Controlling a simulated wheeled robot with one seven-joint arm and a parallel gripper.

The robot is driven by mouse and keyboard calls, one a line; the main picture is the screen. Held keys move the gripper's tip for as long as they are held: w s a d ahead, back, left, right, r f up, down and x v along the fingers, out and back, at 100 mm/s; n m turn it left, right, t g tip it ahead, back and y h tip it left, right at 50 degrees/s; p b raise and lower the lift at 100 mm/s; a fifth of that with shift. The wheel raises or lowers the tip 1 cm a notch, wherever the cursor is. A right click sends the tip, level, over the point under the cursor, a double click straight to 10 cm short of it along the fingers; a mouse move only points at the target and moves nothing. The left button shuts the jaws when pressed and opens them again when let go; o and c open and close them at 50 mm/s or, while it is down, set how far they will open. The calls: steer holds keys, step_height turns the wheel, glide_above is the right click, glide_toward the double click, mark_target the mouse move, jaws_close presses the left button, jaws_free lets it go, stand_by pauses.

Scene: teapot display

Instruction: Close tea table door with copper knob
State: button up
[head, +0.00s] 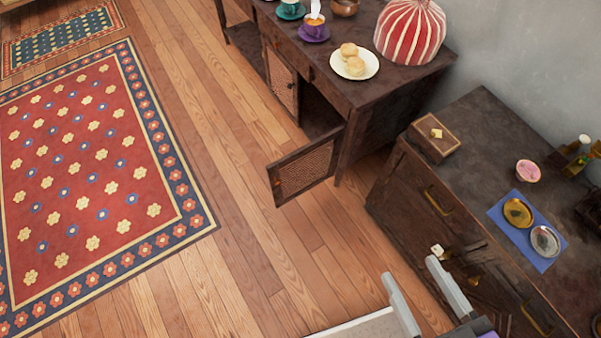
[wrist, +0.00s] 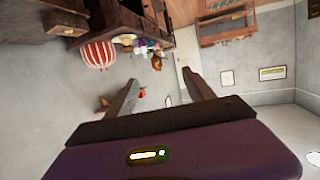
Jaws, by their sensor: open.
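The tea table (head: 365,95) is dark wood and stands at the top centre of the head view. Its near door (head: 308,170), with a woven panel, hangs open and sticks out over the floor. A small copper knob (head: 277,182) shows at the door's outer edge. The other door (head: 281,82) looks shut. My gripper (head: 418,277) is at the bottom right of the head view, below and right of the door and apart from it. In the wrist view my gripper (wrist: 162,88) has its two fingers spread with nothing between them.
A dark dresser (head: 405,195) with brass handles stands on the right, near my gripper. A plate of buns (head: 355,63), cups and a red-and-white striped cover (head: 410,30) stand on the tea table. The wooden floor (head: 235,200) left of the open door is clear, beside a red rug (head: 90,170).

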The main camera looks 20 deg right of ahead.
steer(key=shift+t, duration=0.7)
steer(key=w+f+b, duration=0.1)
steer(key=f+b, duration=0.1)
steer(key=w+f+b, duration=0.2)
steer(key=f+b, duration=0.1)
steer(key=w+f+b, duration=0.1)
steer(key=f+b, duration=0.2)
steer(key=shift+w+a, duration=0.1)
steer(key=shift+w, duration=0.05)
jaws_close()
steer(key=m+t+y+b, duration=0.1)
steer(key=m+y+b, duration=0.4)
steer(key=m+b, duration=1.85)
glide_toward(275, 170)
steer(key=w+n+b, duration=0.2)
steer(key=w+a+n+b, duration=0.1)
steer(key=w+n+b, duration=0.1)
steer(key=n+b, duration=0.1)
steer(key=w+a+n+b, duration=0.1)
steer(key=w+n+b, duration=0.1)
steer(key=n, duration=0.1)
steer(key=shift+w+n, duration=0.25)
